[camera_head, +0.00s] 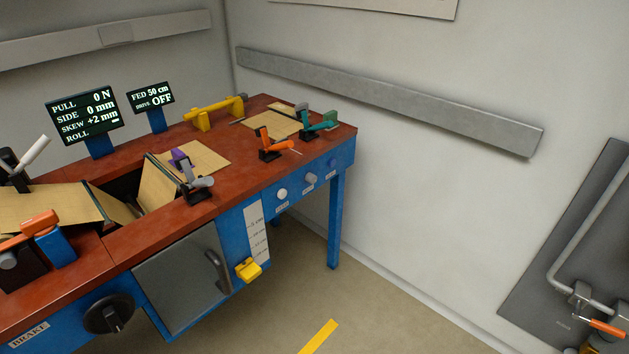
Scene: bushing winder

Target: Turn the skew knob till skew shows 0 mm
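The larger dark display (84,114) stands at the back left of the bench and reads PULL 0 N, SIDE 0 mm, SKEW +2 mm; its ROLL line shows a dash. On the blue front rail are a white knob (282,193), a grey knob (310,178) and a blue knob (333,162), each with a small label too small to read. I cannot tell which one is the skew knob. A large black knob (108,315) sits lower left, near a BRAKE label. Neither of my grippers is in view.
The red-topped bench (228,190) carries orange, teal and grey-handled clamps and tan sheets. A smaller display (151,97) reads FED 50 cm, DRIVE OFF. A yellow pointer (248,269) sticks out by the scale.

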